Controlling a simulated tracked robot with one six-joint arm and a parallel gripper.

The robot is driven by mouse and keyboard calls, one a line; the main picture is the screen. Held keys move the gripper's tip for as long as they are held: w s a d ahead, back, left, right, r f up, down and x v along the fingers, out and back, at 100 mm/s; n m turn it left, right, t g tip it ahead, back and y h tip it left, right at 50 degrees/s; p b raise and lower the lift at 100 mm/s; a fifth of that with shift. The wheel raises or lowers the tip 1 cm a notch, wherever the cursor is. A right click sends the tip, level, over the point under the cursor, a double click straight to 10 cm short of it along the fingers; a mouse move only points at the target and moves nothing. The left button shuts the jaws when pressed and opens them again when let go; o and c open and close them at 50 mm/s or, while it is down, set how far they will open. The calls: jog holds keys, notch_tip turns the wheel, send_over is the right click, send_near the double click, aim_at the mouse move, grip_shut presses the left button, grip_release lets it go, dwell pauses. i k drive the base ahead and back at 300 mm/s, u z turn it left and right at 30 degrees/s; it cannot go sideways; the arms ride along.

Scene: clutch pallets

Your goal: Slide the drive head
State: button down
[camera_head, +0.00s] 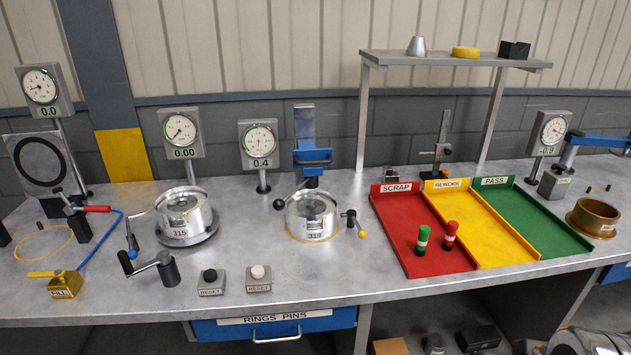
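No part is labelled as the drive head. A blue head (313,157) on an upright grey post with a blue upper plate stands behind a silver clutch drum marked 319 (312,216), and may be it. The drum sits upright inside a yellow ring marking, apart from the head. Another silver drum marked 315 (180,212) sits on a round grey turntable (188,236) at left. A black hand crank (152,264) stands in front of that turntable.
Red SCRAP (437,263), yellow REWORK (509,254) and green PASS (549,240) trays lie at right; green and red plugs stand in the red one. Reset buttons (258,277) sit near the front edge. A brass ring (592,217) lies far right. A shelf (455,58) stands behind.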

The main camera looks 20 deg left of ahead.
aim_at(309, 151)
jog(key=z, duration=0.15)
jog(key=k, duration=0.15)
jog(key=u, duration=1.15)
jog(key=i, duration=0.95)
jog(key=z, duration=0.1)
jog(key=k, duration=0.5)
jog(key=u, duration=1.15)
